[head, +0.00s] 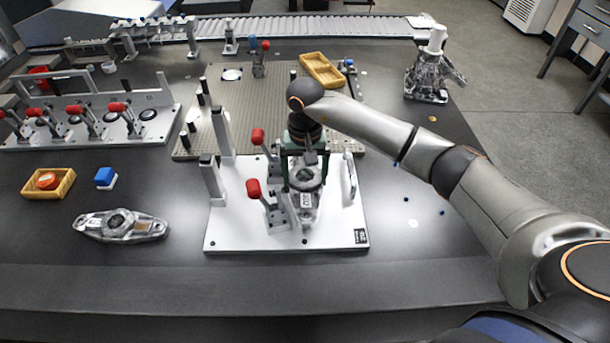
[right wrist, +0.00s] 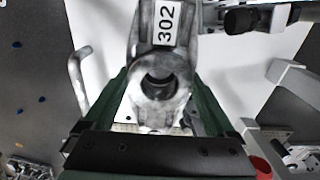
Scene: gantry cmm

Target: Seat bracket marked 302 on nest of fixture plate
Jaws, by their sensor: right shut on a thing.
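The bracket marked 302 (head: 306,206) is a grey cast metal part with a round bore and a white label. My left gripper is not in view.
Red-handled clamps (head: 253,188) and grey posts (head: 212,182) stand left of the bracket; a bar handle (head: 350,178) stands right. Another bracket (head: 120,226), a yellow tray (head: 62,188) and a blue-topped block (head: 105,178) lie left. A perforated plate (head: 200,142) is behind.

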